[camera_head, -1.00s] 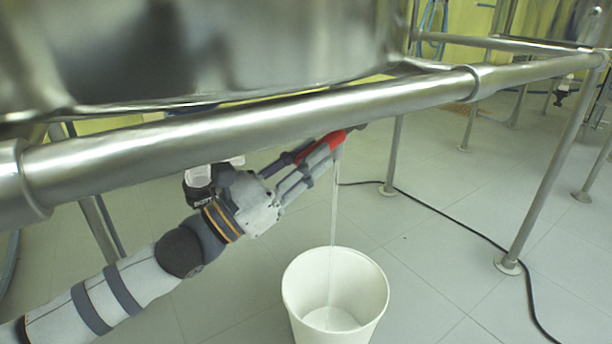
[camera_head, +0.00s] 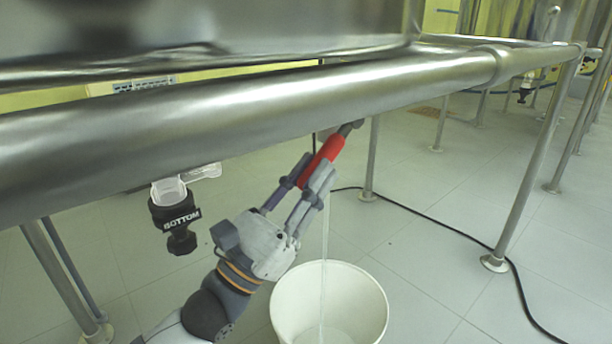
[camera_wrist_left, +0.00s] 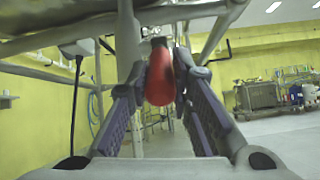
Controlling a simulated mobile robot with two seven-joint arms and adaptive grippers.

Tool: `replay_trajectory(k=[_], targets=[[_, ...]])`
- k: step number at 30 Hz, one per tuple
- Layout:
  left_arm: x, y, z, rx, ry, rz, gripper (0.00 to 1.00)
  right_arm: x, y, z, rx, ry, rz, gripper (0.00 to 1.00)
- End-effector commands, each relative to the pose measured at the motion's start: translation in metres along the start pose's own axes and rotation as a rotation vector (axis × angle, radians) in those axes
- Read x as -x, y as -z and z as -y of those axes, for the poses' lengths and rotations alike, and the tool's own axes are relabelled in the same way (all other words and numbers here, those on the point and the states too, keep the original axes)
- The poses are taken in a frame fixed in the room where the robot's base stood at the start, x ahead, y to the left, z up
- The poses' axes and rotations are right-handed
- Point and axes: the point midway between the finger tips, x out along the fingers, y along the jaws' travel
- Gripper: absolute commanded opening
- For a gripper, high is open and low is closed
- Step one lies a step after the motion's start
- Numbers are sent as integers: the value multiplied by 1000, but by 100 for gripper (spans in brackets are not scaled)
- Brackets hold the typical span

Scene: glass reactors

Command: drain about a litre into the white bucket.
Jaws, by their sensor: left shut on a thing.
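My left gripper (camera_head: 307,187) is shut on a red valve handle (camera_head: 323,160) under the steel frame. The handle also shows between the fingers in the left wrist view (camera_wrist_left: 160,78). The white bucket (camera_head: 290,298) stands on the floor below the gripper. A thin clear stream (camera_head: 325,235) falls from behind the fingers into the bucket, and some liquid (camera_head: 322,336) shows at its bottom. The stream's outlet is hidden behind the gripper. A black fitting marked BOTTOM (camera_head: 178,222) hangs left of my gripper, under a clear glass piece. My right gripper is not in view.
A thick steel rail (camera_head: 250,115) crosses above my arm. Frame legs stand at left (camera_head: 70,280) and right (camera_head: 530,170). A black cable (camera_head: 450,237) runs over the tiled floor right of the bucket.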

Motion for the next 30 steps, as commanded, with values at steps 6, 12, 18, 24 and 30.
replay_trajectory(k=[6,12,18,24,30], targets=[[-1,-1,0,0,0,2,40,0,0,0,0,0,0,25],[0,-1,0,0,1,1,40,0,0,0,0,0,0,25],[14,0,-1,-1,0,-3,40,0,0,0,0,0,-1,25],[68,0,0,-1,0,-4,40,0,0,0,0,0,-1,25],[109,0,0,0,1,-1,40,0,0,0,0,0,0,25]])
